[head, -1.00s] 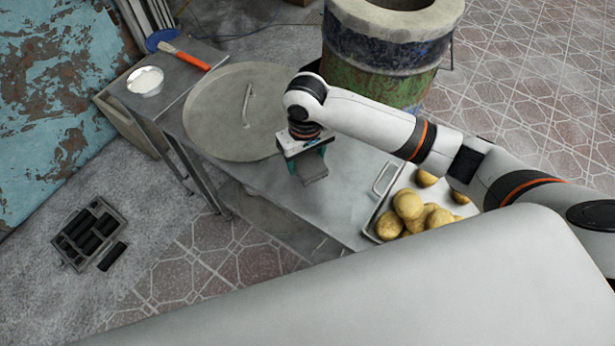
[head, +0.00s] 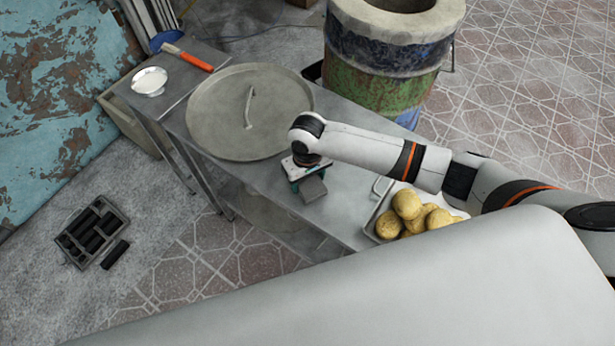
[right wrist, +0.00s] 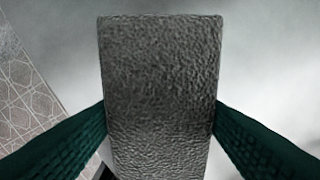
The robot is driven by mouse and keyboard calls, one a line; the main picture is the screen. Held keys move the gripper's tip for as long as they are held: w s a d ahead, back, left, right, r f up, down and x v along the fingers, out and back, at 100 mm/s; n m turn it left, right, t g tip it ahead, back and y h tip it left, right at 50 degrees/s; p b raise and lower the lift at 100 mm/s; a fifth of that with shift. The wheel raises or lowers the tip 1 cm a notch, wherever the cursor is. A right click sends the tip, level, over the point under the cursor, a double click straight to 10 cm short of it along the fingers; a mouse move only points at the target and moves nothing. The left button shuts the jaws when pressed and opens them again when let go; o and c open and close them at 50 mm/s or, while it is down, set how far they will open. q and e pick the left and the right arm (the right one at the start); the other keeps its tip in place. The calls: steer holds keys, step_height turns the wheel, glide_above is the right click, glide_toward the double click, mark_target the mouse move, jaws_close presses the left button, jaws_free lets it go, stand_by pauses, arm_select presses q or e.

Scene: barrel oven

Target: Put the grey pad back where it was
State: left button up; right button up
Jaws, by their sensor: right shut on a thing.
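The grey pad (head: 313,189) is a small flat block with a rough, fabric-like surface. It fills the middle of the right wrist view (right wrist: 160,85). My right gripper (head: 307,182) is shut on it, with a green finger pressed to each side. The pad is over the steel table (head: 335,222), between the round lid and the tray. I cannot tell whether it touches the table top. My left gripper is not in view.
A large round metal lid (head: 225,120) lies on the table. A tray (head: 372,217) of buns (head: 407,204) stands at the right end. A small bowl (head: 149,79) and a red-handled brush (head: 190,58) are at the far left. A barrel oven (head: 380,80) stands behind the table.

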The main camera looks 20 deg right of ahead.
mark_target(307, 180)
steer(key=o, duration=0.9)
steer(key=shift+f, duration=0.1)
steer(key=shift+o, duration=0.2)
step_height(307, 180, up, 12)
steer(key=shift+r, duration=0.2)
steer(key=shift+f, duration=0.1)
